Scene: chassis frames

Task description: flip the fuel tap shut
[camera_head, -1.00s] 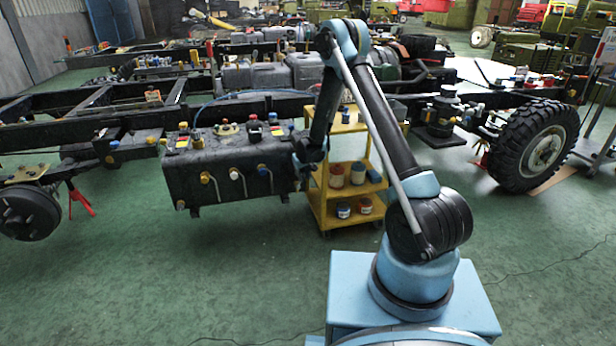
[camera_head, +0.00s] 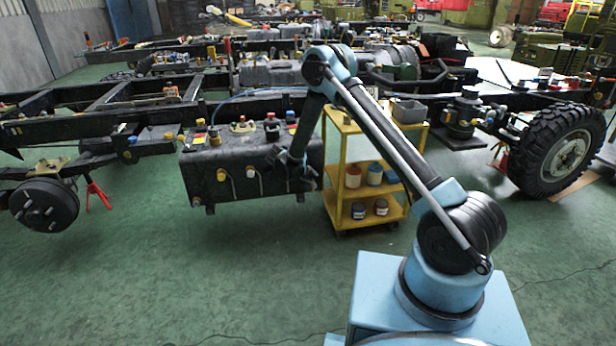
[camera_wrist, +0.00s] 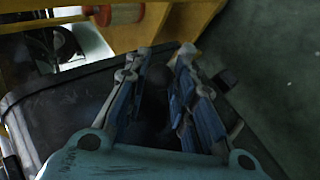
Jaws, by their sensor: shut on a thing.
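The black fuel tank (camera_head: 205,180) hangs from the near chassis rail. On its front are a yellow-knobbed tap (camera_head: 221,175) and a white-knobbed tap (camera_head: 250,172). A third tap, blue-knobbed a second ago, is now hidden behind my arm. My gripper (camera_head: 306,180) is at the right part of the tank's front. In the wrist view, its blue and grey fingers (camera_wrist: 163,57) reach over the dark tank body (camera_wrist: 60,110), with a gap visible between them and a dark rounded shape there. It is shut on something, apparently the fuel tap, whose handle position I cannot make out.
A yellow trolley (camera_head: 332,205) with cans stands close to the right of the tank; its yellow frame crosses the top of the wrist view. A large wheel (camera_head: 555,150) is at the right and a hub on a red stand (camera_head: 97,194) at the left. The near floor is clear.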

